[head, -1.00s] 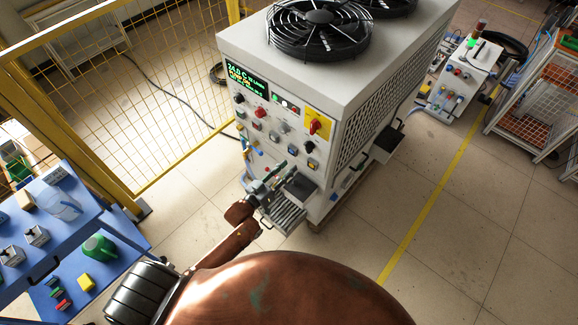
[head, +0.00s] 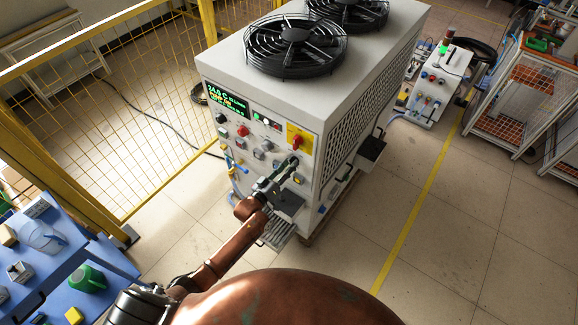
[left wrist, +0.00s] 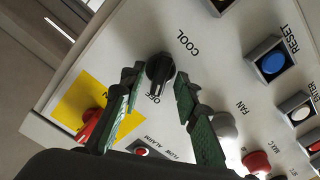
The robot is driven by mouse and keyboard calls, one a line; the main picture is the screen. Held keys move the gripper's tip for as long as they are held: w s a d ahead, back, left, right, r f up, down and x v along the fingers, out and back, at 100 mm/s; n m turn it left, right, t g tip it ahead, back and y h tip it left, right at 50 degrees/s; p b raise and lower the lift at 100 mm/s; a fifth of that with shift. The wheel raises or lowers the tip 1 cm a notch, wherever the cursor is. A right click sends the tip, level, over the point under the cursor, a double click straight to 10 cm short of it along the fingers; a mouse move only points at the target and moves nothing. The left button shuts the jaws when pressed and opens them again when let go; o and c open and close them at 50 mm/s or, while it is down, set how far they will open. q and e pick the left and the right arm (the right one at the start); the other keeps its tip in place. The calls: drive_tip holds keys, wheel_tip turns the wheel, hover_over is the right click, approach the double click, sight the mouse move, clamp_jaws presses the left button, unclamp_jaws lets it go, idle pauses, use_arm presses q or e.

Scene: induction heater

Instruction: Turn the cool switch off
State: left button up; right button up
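The cool switch is a black knob (left wrist: 159,70) on the white front panel (left wrist: 215,65) of the heater cabinet. The word COOL is printed on one side of it and OFF on the other. My left gripper (left wrist: 160,84) is open, with one green-padded finger on each side of the knob. Whether either finger touches it I cannot tell. In the head view my left gripper (head: 287,168) is at the right part of the panel, below the red rotary switch (head: 296,141), and hides the knob. My right gripper is not in view.
A fan switch (left wrist: 224,125), a blue reset button (left wrist: 272,62) and a red knob (left wrist: 257,162) are nearby on the panel. A yellow fence (head: 150,140) stands left of the cabinet. A blue bench (head: 100,262) is at lower left.

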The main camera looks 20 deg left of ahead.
use_arm(q)
drive_tip(key=shift+c, duration=0.4)
clamp_jaws()
drive_tip(key=m, duration=0.4)
drive_tip(key=shift+o, duration=0.4)
unclamp_jaws()
drive_tip(key=v, duration=1.2)
